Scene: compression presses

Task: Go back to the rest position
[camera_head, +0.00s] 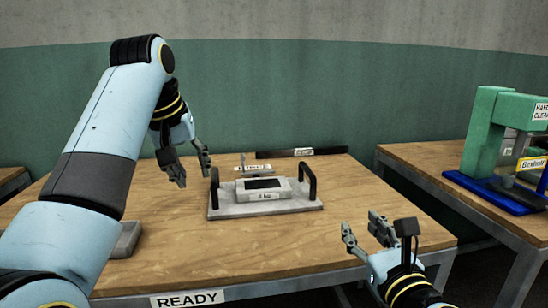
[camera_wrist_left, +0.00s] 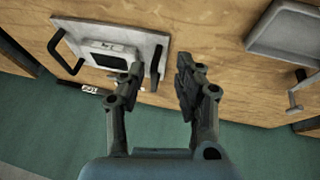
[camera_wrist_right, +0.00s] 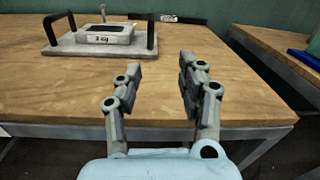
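My left gripper (camera_head: 190,165) is open and empty above the wooden table, to the left of a grey plate with two black handles. In the left wrist view its fingers (camera_wrist_left: 158,82) stand apart with nothing between them. My right gripper (camera_head: 368,230) is open and empty at the table's front right edge. In the right wrist view its fingers (camera_wrist_right: 160,78) are apart with only table behind them. The grey plate (camera_head: 228,209) lies on the table and carries a light block (camera_head: 289,190) labelled "2 kg" with a dark top panel.
The wooden table (camera_head: 235,255) has a "READY" label (camera_head: 187,299) on its front edge. A grey tray (camera_head: 127,240) lies at the left, partly behind my left arm. A second table at the right bears a green press (camera_head: 487,135) on a blue base. Bare table surrounds the plate's front.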

